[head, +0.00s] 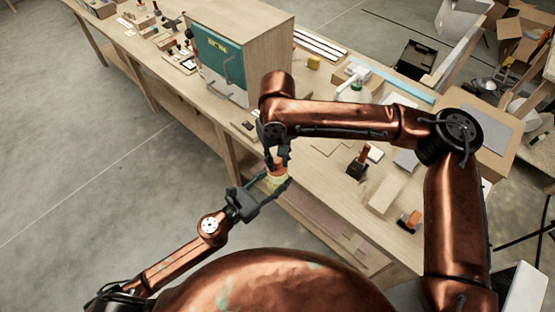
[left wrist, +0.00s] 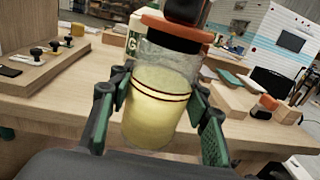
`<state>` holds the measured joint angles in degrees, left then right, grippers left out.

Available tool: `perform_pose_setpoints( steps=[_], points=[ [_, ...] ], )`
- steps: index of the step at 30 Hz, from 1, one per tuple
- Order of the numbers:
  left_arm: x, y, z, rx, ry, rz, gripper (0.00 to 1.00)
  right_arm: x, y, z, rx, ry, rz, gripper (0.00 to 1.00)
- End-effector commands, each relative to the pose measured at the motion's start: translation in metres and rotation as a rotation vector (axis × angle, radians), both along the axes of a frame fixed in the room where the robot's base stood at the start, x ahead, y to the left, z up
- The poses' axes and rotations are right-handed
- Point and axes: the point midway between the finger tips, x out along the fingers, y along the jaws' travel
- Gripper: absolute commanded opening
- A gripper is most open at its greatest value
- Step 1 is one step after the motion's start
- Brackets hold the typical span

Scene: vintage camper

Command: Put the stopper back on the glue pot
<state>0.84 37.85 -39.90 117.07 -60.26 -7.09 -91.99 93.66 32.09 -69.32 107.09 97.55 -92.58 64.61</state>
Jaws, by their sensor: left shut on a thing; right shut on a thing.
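The glue pot (left wrist: 158,110) is a clear glass jar with pale yellow glue and two dark red lines around it. My left gripper (head: 268,187) is shut on its sides, holding it in front of the bench's edge. The orange stopper (left wrist: 172,29) is at the pot's mouth, with a dark part above it cut off by the frame. In the head view, my right gripper (head: 277,155) points down from above, shut on the stopper. The stopper lines up closely with the mouth; I cannot tell whether it is seated or just above the rim.
The long wooden bench (head: 325,205) runs behind the pot. A teal-fronted cabinet (head: 218,60) stands on it. An orange-and-black tool (head: 357,162), a wooden block (head: 385,193) and a small orange-and-black item (head: 409,220) lie to the right. The floor at left is clear.

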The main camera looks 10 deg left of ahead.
Motion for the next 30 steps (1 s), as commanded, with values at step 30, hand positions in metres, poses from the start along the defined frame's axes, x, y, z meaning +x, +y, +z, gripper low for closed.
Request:
perform_pose_setpoints(
  steps=[30],
  points=[
    [0.000,0.000,0.001,-0.001,-0.001,0.000,0.01,0.000,0.000,-0.012,0.000,0.000,0.000,0.42]
  ],
)
